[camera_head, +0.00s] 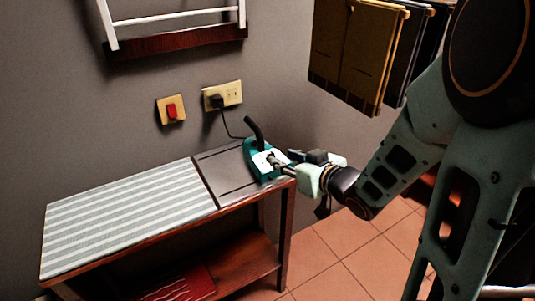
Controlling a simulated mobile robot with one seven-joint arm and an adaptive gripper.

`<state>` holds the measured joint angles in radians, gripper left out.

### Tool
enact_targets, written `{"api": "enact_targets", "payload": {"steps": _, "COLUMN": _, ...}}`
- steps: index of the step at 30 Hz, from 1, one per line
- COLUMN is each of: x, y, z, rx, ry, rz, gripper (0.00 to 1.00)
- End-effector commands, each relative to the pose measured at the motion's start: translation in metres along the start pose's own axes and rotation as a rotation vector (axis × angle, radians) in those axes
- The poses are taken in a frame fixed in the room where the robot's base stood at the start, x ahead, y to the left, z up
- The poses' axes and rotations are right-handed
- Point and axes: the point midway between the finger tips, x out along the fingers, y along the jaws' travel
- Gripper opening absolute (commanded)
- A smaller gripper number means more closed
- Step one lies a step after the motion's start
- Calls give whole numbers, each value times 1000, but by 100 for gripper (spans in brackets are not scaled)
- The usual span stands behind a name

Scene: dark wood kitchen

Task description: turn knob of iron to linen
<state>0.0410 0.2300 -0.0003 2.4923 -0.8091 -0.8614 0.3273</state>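A teal iron (256,151) with a black handle stands on the dark right end of an ironing table (122,220). Its cord runs up to a wall outlet. My gripper (283,162) reaches in from the right and its fingertips are at the iron's right side, touching or very close to it. The fingers are small and overlap the iron, so I cannot tell whether they are open or shut. The knob and its marks are too small or hidden to make out.
A red switch (171,111) and an outlet (222,95) with the plug are on the grey wall. Hanging boards (358,52) are above right of the table. A lower shelf (249,265) holds a red striped cloth (181,284). Tiled floor is free at the right.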

Motion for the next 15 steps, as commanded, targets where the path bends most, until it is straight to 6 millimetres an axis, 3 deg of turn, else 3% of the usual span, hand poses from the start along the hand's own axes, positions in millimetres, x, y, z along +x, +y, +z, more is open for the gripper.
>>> {"api": "enact_targets", "payload": {"steps": 9, "x": 61, "y": -1, "z": 2, "rx": -1, "ry": -1, "rz": -2, "gripper": 34}}
{"api": "enact_targets", "payload": {"steps": 15, "x": 82, "y": 0, "z": 1, "rx": -1, "ry": -1, "rz": 1, "gripper": 34}}
